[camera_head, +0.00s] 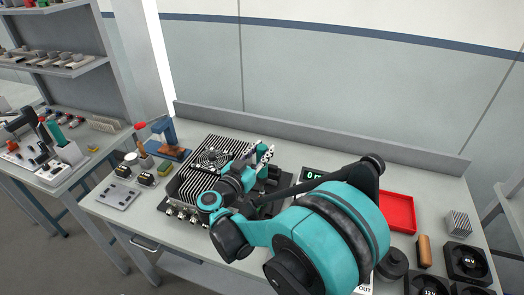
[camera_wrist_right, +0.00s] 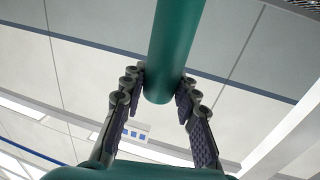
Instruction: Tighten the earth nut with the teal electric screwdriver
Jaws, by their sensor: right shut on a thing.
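My right gripper (camera_head: 266,160) is over the right part of the black finned unit (camera_head: 178,190) on the bench, partly hidden by my own arm. In the right wrist view its two fingers (camera_wrist_right: 161,98) are closed on either side of the teal electric screwdriver (camera_wrist_right: 174,45), a smooth cylinder with its rounded end between them. The screwdriver's tip is out of that view. In the head view the tool is hard to tell from my teal wrist. The earth nut cannot be made out. My left gripper is not in view.
The finned unit has a round fan grille (camera_head: 212,158) on top and round connectors along its front. A red tray (camera_head: 397,212) and black bins (camera_head: 466,262) lie to the right. A blue stand (camera_head: 169,137) and a grey plate (camera_head: 118,194) are at the left.

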